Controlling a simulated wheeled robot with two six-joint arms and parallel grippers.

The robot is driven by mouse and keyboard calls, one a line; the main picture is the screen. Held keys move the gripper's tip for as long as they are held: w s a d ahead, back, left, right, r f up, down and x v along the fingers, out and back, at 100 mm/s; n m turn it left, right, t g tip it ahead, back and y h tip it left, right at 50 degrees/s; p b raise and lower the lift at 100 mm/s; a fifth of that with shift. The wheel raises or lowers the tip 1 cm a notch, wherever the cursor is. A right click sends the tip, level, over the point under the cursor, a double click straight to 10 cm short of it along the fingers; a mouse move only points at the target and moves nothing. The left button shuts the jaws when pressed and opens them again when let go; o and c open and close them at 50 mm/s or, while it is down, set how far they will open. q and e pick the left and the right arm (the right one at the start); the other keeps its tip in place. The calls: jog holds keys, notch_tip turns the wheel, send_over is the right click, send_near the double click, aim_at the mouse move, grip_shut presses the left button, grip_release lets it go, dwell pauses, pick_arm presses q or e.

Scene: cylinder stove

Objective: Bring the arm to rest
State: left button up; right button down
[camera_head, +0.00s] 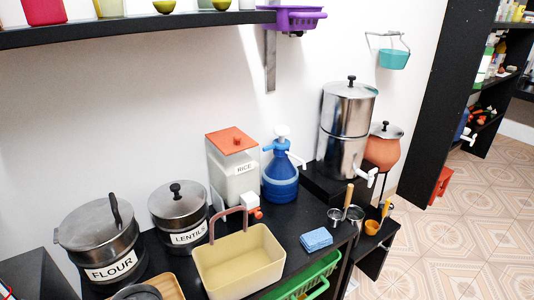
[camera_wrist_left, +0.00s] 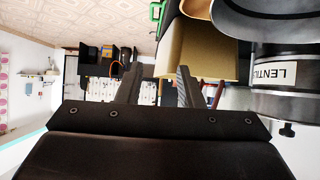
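My left gripper (camera_wrist_left: 158,78) shows in the left wrist view. Its two dark fingers stand apart with nothing held between them. Beyond the fingers, the pale yellow basin (camera_wrist_left: 205,52) and the lentils pot (camera_wrist_left: 275,75) appear turned in the picture. No gripper shows in the head view, and my right gripper is in neither view. In the head view the yellow basin (camera_head: 240,266) stands on the black counter, in front of the lentils pot (camera_head: 182,217).
The flour pot (camera_head: 103,245), rice dispenser (camera_head: 235,165), blue jug (camera_head: 280,170) and steel water urn (camera_head: 345,130) stand along the wall. A blue sponge (camera_head: 316,239) and ladles (camera_head: 345,212) lie at right. A black shelf (camera_head: 130,27) hangs above. Tiled floor (camera_head: 460,225) is open at right.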

pick_arm(q)
jog(key=s+a+f+n+g+y, duration=0.1)
jog(key=s+a+f+n+y, duration=0.1)
jog(key=s+a+n+y, duration=0.5)
jog(key=s+f+n+g+y, duration=0.15)
jog(key=s+n+y, duration=0.25)
jog(key=s, duration=0.7)
notch_tip(320, 180, down, 25)
jog(key=a+g, duration=0.2)
jog(key=s+d+f, duration=0.1)
jog(key=s+f, duration=1.4)
jog(key=shift+s+d+f+g+h, duration=0.25)
jog(key=shift+s+g+h, duration=0.1)
jog(key=shift+s+h, duration=0.05)
jog(key=shift+o, duration=0.3)
